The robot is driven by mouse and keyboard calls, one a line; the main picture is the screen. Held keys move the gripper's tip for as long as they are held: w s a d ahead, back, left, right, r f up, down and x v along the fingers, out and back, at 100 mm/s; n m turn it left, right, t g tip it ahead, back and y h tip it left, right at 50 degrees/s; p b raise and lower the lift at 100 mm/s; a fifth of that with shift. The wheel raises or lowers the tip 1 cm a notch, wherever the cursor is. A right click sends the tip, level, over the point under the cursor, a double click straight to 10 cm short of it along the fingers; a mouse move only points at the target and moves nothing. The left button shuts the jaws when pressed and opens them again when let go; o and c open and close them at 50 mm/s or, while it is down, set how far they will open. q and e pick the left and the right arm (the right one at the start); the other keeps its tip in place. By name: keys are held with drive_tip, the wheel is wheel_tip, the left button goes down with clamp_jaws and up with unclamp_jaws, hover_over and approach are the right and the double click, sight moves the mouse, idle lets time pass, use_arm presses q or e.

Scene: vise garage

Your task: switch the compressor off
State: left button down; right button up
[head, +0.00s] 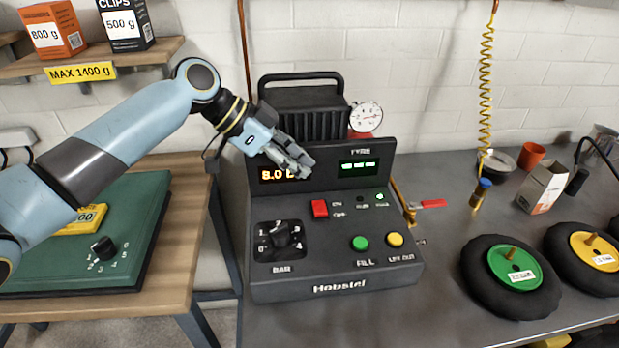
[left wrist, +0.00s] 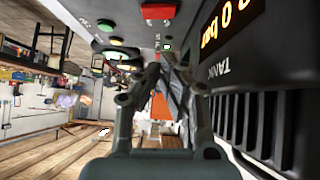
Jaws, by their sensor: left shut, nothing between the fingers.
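The compressor (head: 335,245) is a dark box labelled Hobstel on the grey bench. Its red switch (head: 320,208) sits on the upper front panel; a red control also shows at the top of the left wrist view (left wrist: 158,12). The left display (head: 275,174), partly covered by my gripper, reads about 8.0. The right display (head: 359,167) shows green dashes, and a green light glows below it. My left gripper (head: 306,166) is shut and empty, in front of the displays and above the red switch. It also shows in the left wrist view (left wrist: 160,62). My right gripper is out of view.
The panel also has a black dial (head: 281,238), a green button (head: 360,243) and a yellow button (head: 395,239). A gauge (head: 366,116) stands behind. Wheels (head: 490,290), a hanging yellow coiled hose (head: 486,70) and a red-handled valve (head: 428,204) are to the right.

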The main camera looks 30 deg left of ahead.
use_arm(q)
drive_tip(key=v, duration=0.6)
drive_tip(key=shift+r, duration=0.15)
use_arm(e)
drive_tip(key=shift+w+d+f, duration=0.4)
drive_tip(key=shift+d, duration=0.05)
use_arm(q)
drive_tip(key=shift+w, duration=0.15)
drive_tip(key=d+b, duration=0.1)
drive_tip(key=b, duration=0.8)
drive_tip(key=shift+d+r+h+b, duration=0.15)
drive_tip(key=shift+d+h+b, duration=0.1)
drive_tip(key=shift+h+b, duration=0.1)
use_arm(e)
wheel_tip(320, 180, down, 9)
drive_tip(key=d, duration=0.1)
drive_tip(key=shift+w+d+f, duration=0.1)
